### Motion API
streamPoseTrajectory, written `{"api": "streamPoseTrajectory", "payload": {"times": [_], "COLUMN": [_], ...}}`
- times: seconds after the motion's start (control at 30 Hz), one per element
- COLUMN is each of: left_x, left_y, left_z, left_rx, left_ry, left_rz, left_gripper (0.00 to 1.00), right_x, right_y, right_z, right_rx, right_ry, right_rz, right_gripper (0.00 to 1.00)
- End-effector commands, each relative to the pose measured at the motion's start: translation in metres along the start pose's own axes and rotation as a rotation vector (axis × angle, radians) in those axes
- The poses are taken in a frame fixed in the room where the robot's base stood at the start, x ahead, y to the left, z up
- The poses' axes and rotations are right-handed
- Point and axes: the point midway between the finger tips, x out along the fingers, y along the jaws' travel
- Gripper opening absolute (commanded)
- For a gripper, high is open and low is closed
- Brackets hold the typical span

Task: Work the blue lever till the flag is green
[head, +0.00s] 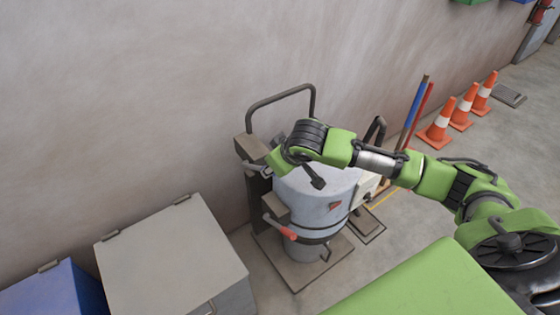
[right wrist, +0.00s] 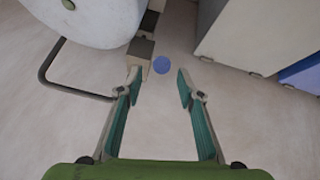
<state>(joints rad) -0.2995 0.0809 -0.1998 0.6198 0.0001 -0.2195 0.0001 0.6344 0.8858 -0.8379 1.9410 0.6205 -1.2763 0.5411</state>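A round blue knob (right wrist: 161,64) shows in the right wrist view, beyond and between the fingertips of my right gripper (right wrist: 158,86). It looks like the end of the blue lever; its shaft cannot be made out. My right gripper is open with nothing between its fingers. In the head view my right arm reaches over the grey bagger (head: 315,195) to its back left post, and hides the knob. A small red-brown piece (head: 335,206) on the bagger's drum may be the flag. My left gripper is not in view.
A red-ended handle (head: 281,228) sticks out at the bagger's front. A beige box (head: 170,255) and a blue bin (head: 55,292) stand to the left along the wall. Blue and red poles (head: 415,110) lean behind. Orange cones (head: 438,125) stand at right.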

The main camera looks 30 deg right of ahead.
Motion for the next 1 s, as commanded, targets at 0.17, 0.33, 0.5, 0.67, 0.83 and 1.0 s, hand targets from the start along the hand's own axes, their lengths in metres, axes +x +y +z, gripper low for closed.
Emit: {"api": "streamPoseTrajectory", "payload": {"times": [0.17, 0.33, 0.5, 0.67, 0.83, 1.0], "left_x": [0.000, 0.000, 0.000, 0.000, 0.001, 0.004], "left_y": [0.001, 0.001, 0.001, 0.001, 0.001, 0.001], "left_z": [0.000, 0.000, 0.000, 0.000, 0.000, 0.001], "left_rx": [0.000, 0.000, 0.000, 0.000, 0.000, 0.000], "left_ry": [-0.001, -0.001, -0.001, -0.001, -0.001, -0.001], "left_rz": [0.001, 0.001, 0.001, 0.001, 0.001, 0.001], "left_gripper": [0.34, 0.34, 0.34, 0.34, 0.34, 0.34], "right_x": [-0.037, -0.059, -0.066, -0.066, -0.065, -0.074], "right_y": [0.001, 0.001, 0.001, 0.001, 0.002, 0.014], "right_z": [0.000, 0.000, 0.001, 0.001, -0.007, -0.077], "right_rx": [-0.001, 0.000, 0.000, 0.000, 0.003, 0.004], "right_ry": [0.002, 0.001, -0.001, -0.001, 0.029, 0.295], "right_rz": [0.001, 0.001, 0.001, 0.001, 0.005, 0.034], "right_gripper": [0.34, 0.34, 0.34, 0.34, 0.34, 0.34]}}
